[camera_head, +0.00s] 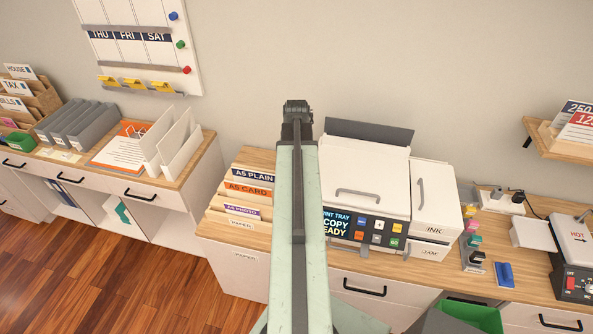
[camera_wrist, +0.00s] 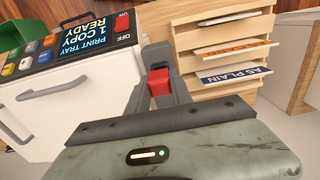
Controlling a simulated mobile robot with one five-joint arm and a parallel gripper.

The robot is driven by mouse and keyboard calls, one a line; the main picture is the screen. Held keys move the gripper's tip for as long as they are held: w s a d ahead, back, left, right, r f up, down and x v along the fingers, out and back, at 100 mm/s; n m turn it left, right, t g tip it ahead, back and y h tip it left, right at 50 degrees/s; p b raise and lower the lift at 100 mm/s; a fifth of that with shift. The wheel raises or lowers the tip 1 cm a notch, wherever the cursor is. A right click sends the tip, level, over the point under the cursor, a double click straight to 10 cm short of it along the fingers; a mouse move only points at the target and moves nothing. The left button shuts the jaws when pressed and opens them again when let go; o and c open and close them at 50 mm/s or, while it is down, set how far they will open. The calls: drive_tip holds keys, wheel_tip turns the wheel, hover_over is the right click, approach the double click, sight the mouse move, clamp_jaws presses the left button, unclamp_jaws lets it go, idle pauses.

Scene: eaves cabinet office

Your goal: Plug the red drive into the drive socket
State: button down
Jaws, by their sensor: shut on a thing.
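In the wrist view my gripper (camera_wrist: 160,76) is shut on a small red block, which looks like the red drive (camera_wrist: 160,83). It is held up between the fingers, in front of the printer and the paper rack. In the head view my gripper (camera_head: 297,108) is seen from behind, raised in front of the wall, and the red drive is hidden. I cannot pick out the drive socket for sure. A small stand with coloured pieces (camera_head: 473,241) is on the counter to the right of the printer.
A white power strip (camera_head: 498,201), a blue booklet (camera_head: 505,274) and a hot machine (camera_head: 575,255) are at right.

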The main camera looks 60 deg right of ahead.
drive_tip(key=shift+f+b, duration=0.8)
drive_tip(key=shift+f, duration=0.15)
drive_tip(key=c, duration=1.1)
unclamp_jaws()
drive_tip(key=shift+r, duration=0.1)
drive_tip(key=shift+o, duration=0.2)
wheel_tip(320, 180, up, 8)
drive_tip(key=p, duration=0.8)
